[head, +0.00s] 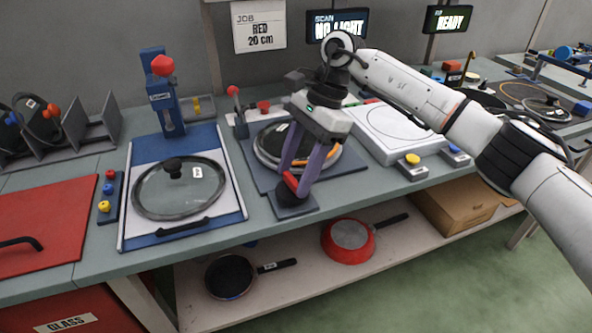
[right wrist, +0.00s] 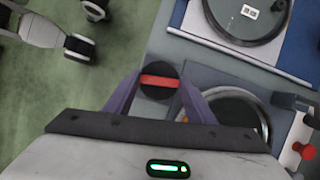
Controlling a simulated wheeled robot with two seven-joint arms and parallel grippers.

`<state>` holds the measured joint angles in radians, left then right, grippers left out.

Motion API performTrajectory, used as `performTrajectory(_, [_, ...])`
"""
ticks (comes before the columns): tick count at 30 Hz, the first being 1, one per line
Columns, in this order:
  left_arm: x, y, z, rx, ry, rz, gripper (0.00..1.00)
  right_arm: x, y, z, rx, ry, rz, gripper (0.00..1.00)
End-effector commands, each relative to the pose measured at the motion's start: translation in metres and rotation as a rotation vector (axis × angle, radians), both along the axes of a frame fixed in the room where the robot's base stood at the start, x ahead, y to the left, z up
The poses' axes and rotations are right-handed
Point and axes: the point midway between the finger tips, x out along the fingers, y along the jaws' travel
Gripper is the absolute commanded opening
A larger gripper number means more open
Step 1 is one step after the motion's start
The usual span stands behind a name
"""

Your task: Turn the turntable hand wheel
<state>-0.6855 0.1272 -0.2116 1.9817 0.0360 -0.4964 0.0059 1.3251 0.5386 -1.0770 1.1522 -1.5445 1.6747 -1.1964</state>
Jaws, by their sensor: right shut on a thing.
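The hand wheel (right wrist: 158,81) is a small dark disc with a red bar across it, at the front of the turntable unit. My right gripper (head: 289,185) reaches down to it with purple fingers and is shut on it. In the right wrist view the fingertips (right wrist: 158,82) sit on either side of the wheel, with the red bar running between them. My left gripper does not show in the head view.
To the left, a glass lid (head: 165,200) lies on a blue-and-white board. To the right is a white plate unit (head: 400,131) with a yellow button (head: 412,159). Pans, one of them red (head: 348,253), lie on the lower shelf. A sign (head: 446,18) reads READY.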

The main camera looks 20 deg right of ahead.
Motion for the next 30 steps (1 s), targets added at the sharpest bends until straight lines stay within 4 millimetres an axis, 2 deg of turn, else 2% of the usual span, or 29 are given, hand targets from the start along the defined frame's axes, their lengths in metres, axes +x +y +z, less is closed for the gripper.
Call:
performTrajectory(9, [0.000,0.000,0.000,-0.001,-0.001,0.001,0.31,0.001,0.000,0.001,0.000,-0.004,-0.001,0.28])
performTrajectory(10, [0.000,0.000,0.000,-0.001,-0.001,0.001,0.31,0.001,0.000,0.001,0.000,-0.004,-0.001,0.55])
performTrajectory(12, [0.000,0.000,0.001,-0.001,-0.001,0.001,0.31,0.001,0.000,0.001,0.000,-0.003,0.000,0.67])
performTrajectory(13, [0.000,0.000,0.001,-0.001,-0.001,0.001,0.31,0.001,0.000,0.001,0.000,-0.003,0.000,0.69])
performTrajectory(23, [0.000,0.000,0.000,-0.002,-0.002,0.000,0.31,0.001,-0.001,0.003,-0.001,-0.002,-0.001,0.69])
performTrajectory(26, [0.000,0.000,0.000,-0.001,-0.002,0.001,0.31,0.002,-0.005,0.013,0.000,-0.004,-0.003,0.69])
performTrajectory(30, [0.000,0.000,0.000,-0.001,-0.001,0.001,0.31,0.005,-0.015,0.038,0.000,-0.006,-0.002,0.69])
